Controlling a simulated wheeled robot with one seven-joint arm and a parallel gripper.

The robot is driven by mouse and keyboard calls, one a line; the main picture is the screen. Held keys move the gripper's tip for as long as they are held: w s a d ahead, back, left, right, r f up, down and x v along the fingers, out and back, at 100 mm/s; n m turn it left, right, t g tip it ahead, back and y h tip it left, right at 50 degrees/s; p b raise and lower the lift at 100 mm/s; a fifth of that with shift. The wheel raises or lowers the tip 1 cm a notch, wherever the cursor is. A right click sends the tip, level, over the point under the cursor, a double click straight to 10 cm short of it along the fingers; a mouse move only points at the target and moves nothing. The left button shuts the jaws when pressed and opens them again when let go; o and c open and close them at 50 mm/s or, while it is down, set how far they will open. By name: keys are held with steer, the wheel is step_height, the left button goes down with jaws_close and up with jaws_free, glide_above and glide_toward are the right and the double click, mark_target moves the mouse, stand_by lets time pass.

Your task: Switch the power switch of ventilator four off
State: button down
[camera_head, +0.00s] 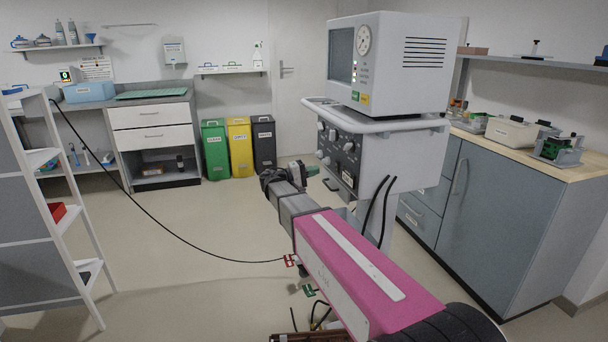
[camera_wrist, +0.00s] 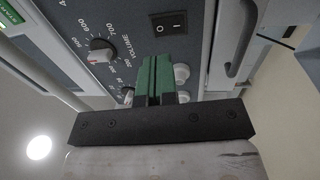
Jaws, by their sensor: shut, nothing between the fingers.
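A ventilator (camera_head: 392,95) stands in front of me, a grey-white monitor on top and a dark control panel (camera_head: 338,150) below. In the wrist view the panel (camera_wrist: 128,55) shows a black rocker power switch (camera_wrist: 168,23) with white marks. I cannot tell which way it is pressed, and I cannot read the ventilator's number. A volume knob (camera_wrist: 101,49) is left of the switch. My gripper (camera_wrist: 158,62) has its green fingers shut and empty, their tips just below the switch in the picture; contact cannot be told. It also shows in the head view (camera_head: 312,170), beside the panel.
A white rail (camera_head: 375,125) runs around the ventilator above the panel. Black hoses (camera_head: 382,205) hang below it. A grey cabinet (camera_head: 490,205) stands close on the right. A black cable (camera_head: 170,232) crosses from the left rack (camera_head: 65,215). The floor to the left is mostly clear.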

mark_target(336, 164)
steer(key=x, duration=0.6)
steer(key=shift+w+d, duration=0.1)
steer(key=shift+d, duration=0.3)
steer(key=shift+r, duration=0.1)
steer(key=shift+d, duration=0.25)
steer(key=shift+a+r, duration=0.1)
